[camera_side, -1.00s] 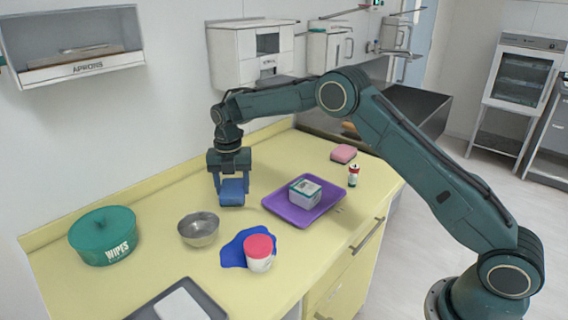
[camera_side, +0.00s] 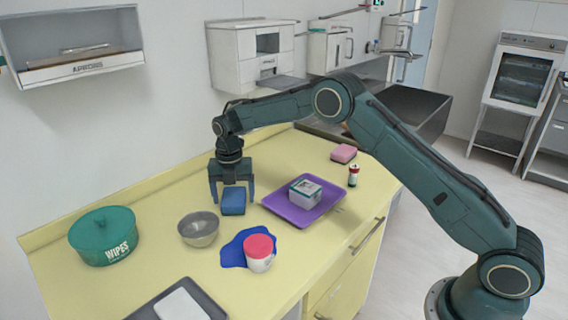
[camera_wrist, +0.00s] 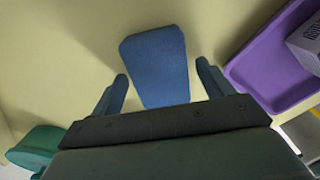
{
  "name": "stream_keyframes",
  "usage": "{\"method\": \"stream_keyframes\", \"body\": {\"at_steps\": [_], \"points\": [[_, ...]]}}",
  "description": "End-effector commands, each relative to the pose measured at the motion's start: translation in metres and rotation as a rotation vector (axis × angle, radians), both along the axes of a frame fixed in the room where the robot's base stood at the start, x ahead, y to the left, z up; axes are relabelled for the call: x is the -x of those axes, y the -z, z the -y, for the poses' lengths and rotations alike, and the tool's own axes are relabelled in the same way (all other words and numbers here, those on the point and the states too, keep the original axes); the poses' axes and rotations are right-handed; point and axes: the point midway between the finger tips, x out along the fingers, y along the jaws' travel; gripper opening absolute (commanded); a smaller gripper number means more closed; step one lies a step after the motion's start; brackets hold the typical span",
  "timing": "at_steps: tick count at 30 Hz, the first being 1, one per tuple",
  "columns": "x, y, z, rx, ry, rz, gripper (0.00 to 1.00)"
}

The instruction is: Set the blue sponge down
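The blue sponge (camera_side: 233,202) rests on the yellow counter between the metal bowl and the purple tray. It also shows in the wrist view (camera_wrist: 156,66), below my gripper. My gripper (camera_side: 232,199) is open around the sponge. In the wrist view its two fingers (camera_wrist: 161,84) stand apart on either side, with a gap between each finger and the sponge. The sponge's near end is partly hidden by the gripper body in the wrist view.
A purple tray (camera_side: 331,205) holding a white box (camera_side: 304,192) lies just right. A metal bowl (camera_side: 198,230) is left. A red-lidded tub (camera_side: 259,254) stands on a blue patch in front. A green wipes tub (camera_side: 104,236), pink sponge (camera_side: 343,153) and small bottle (camera_side: 353,175) stand farther off.

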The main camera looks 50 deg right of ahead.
Motion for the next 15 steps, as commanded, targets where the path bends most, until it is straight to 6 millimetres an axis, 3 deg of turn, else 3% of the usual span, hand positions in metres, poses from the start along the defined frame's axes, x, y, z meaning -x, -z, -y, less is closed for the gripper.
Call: {"method": "stream_keyframes", "body": {"at_steps": [8,15], "points": [[0.0,-0.004,0.0,0.0,0.0,0.001,0.79],[-0.001,-0.025,0.0,0.0,0.0,0.003,0.79]]}}
